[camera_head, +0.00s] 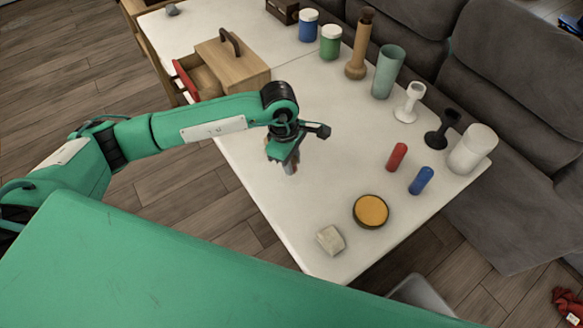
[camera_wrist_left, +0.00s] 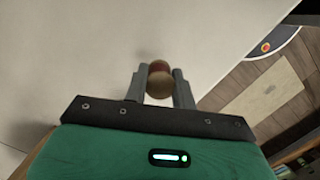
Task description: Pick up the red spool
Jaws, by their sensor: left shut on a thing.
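The red spool (camera_wrist_left: 159,86) shows in the left wrist view as a small piece with pale wooden ends and a dark red band. It sits between the two grey fingers of my left gripper (camera_wrist_left: 158,84), which is shut on it. In the head view my left gripper (camera_head: 290,168) points down over the white table, near its left edge. There the spool is mostly hidden by the gripper, and I cannot tell whether it touches the table. My right gripper is not in view.
On the white table (camera_head: 290,225), a red cylinder (camera_head: 397,156), a blue cylinder (camera_head: 421,181), an orange-topped tin (camera_head: 370,211) and a beige block (camera_head: 330,240) stand to the right. A wooden box (camera_head: 225,65) stands behind my arm. Several vessels line the sofa (camera_head: 510,100) side.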

